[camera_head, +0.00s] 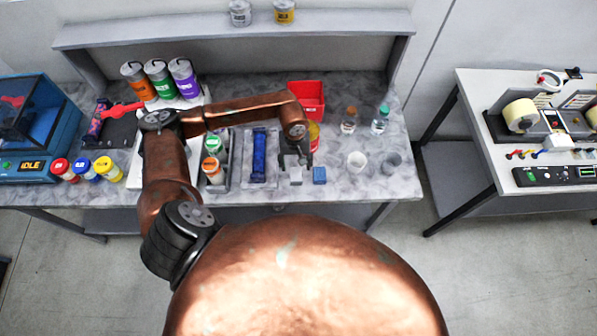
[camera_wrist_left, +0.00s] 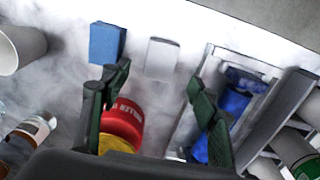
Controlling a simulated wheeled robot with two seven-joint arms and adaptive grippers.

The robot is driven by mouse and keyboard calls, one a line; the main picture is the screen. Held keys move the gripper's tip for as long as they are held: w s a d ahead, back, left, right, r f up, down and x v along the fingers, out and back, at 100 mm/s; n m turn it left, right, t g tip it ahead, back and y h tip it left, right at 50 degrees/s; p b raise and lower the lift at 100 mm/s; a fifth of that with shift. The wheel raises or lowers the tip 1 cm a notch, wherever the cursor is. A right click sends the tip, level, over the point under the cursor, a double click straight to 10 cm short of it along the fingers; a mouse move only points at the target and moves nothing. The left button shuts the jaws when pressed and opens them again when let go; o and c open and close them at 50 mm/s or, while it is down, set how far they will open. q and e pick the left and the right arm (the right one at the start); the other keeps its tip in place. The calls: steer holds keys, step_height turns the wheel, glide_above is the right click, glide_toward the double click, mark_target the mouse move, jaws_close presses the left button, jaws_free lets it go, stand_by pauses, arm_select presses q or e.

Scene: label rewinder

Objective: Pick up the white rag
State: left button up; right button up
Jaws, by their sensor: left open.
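A small white folded piece, which looks like the white rag (camera_head: 296,175), lies near the front edge of the workbench. In the left wrist view the white rag (camera_wrist_left: 161,57) lies flat just beyond my fingertips, between and ahead of them. My left gripper (camera_head: 296,160) is open and empty, pointing down just behind the rag in the head view. In the left wrist view its two dark green fingers (camera_wrist_left: 160,95) are spread apart. I see no contact with the rag. My right gripper is not in view.
A blue block or cloth (camera_head: 319,175) lies close beside the rag. A tray with a blue item (camera_head: 259,155) is on its other side. A red-and-yellow container (camera_wrist_left: 122,122) stands by the gripper. A white cup (camera_head: 357,161) and a red bin (camera_head: 307,99) are nearby.

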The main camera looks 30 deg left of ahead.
mark_target(296, 174)
arm_select(q)
steer(key=shift+w+a+f, duration=0.1)
steer(key=shift+a+f, duration=0.2)
steer(key=f+p, duration=0.1)
steer(key=f, duration=0.1)
steer(key=f+p, duration=0.1)
steer(key=f, duration=0.1)
steer(key=f+p, duration=0.1)
steer(key=f, duration=0.1)
steer(key=shift+d, duration=0.35)
steer(key=shift+f, duration=0.55)
steer(key=c, duration=1.1)
